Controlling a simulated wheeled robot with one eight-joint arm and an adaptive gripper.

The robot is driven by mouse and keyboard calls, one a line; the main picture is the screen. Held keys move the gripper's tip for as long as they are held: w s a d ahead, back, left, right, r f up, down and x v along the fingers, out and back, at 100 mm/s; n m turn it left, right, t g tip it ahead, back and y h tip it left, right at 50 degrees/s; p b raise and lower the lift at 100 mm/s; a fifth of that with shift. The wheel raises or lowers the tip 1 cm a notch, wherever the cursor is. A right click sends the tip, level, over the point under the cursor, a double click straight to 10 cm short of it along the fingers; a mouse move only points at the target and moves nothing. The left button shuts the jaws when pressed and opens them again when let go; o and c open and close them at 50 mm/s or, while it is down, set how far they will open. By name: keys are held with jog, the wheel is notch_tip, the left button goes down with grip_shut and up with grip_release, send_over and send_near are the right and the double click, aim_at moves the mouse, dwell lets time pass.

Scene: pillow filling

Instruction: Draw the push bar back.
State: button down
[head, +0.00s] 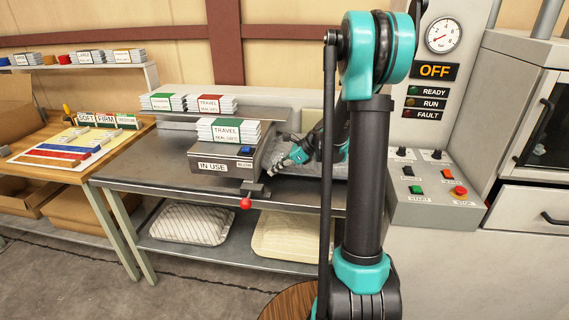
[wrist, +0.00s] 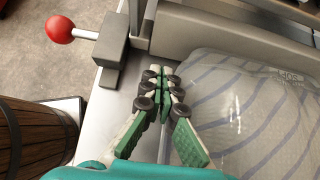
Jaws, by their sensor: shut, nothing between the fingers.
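A red ball knob (head: 245,203) on a short rod joins a dark grey block (head: 253,189) at the front edge of the steel bench (head: 150,165). The wrist view shows the knob (wrist: 60,29) and block (wrist: 112,45) at upper left, against a grey bar (wrist: 142,25). I cannot tell how far this bar has slid. My gripper (head: 283,163) is low over the bench, right of the IN USE box (head: 215,165). In the wrist view my gripper (wrist: 162,75) is shut and empty, apart from the block, beside a clear bag with a striped pillow (wrist: 255,110).
TRAVEL packs (head: 228,131) sit on the IN USE box. Pillows (head: 188,223) lie on the lower shelf. A control panel (head: 437,195) stands right of the bench, its sign reading OFF. A wooden barrel (wrist: 30,140) is at lower left in the wrist view.

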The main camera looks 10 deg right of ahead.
aim_at(256, 164)
jog(key=shift+w+a, duration=0.3)
jog(key=shift+a, duration=0.65)
jog(key=shift+w+a, duration=0.25)
jog(key=shift+a, duration=0.65)
jog(key=shift+a, duration=0.1)
jog(key=a, duration=0.1)
jog(key=w+a, duration=0.1)
jog(key=a, duration=0.2)
jog(key=shift+w+a, duration=0.25)
jog(key=shift+w, duration=0.05)
